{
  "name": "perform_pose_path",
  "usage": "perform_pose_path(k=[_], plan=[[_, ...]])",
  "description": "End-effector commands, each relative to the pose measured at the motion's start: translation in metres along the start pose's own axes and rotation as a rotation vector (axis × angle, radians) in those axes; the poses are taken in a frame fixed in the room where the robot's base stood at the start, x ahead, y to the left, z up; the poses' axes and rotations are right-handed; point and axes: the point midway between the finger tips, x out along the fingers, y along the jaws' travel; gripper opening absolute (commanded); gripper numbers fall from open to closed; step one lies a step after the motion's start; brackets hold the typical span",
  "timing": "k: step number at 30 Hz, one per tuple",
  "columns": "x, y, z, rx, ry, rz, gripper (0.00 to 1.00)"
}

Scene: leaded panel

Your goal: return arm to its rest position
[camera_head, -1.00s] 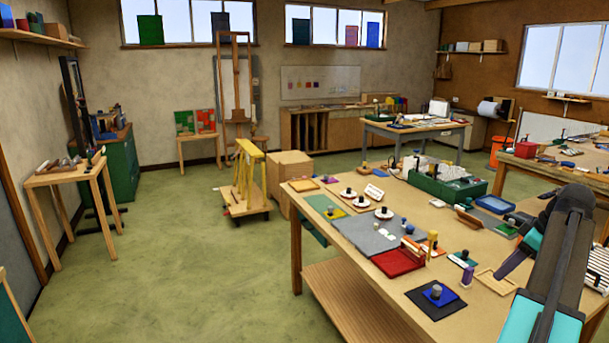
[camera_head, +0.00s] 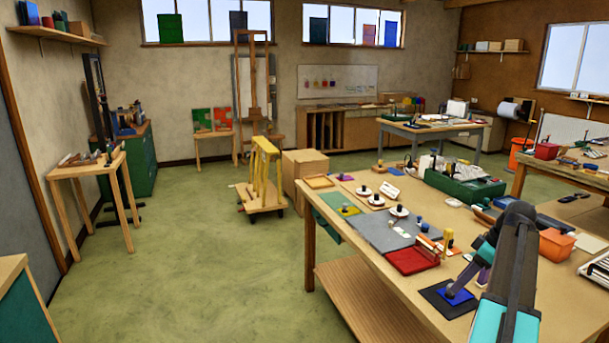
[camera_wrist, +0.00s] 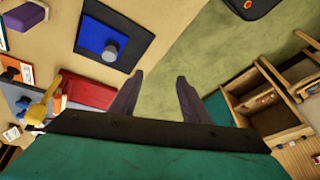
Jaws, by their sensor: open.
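My gripper (camera_wrist: 156,88) shows in the wrist view with its two dark fingers apart and nothing between them. It hangs above the scene, with green floor behind the gap. In the head view my gripper (camera_head: 462,282) is at the right, over the near part of the workbench (camera_head: 390,300). Its fingers overlap the blue square (camera_head: 453,297) on a black mat (camera_head: 438,303); I cannot tell the height between them. The blue square also shows in the wrist view (camera_wrist: 92,38), left of the fingers, with a grey knob on it. My arm reaches in from the lower right.
A red tray (camera_head: 410,261) and a yellow-topped piece (camera_head: 448,240) stand close left of the gripper. An orange bin (camera_head: 556,246) is right of my arm. A green box (camera_head: 465,186) stands farther back. The floor (camera_head: 210,270) left of the bench is open.

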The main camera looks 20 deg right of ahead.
Motion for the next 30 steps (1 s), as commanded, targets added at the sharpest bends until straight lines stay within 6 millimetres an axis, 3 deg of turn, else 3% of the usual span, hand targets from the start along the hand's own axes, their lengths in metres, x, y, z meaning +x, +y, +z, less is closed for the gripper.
perform_pose_path(k=[1,3,15,22,30], plan=[[0.028,-0.007,-0.010,-0.019,-0.006,-0.032,0.43],[0.059,-0.017,-0.023,-0.041,-0.015,-0.071,0.43],[0.230,-0.096,-0.069,-0.158,-0.103,-0.278,0.43],[0.319,-0.155,-0.076,-0.197,-0.174,-0.371,0.43],[0.411,-0.229,-0.068,-0.214,-0.278,-0.456,0.43]])
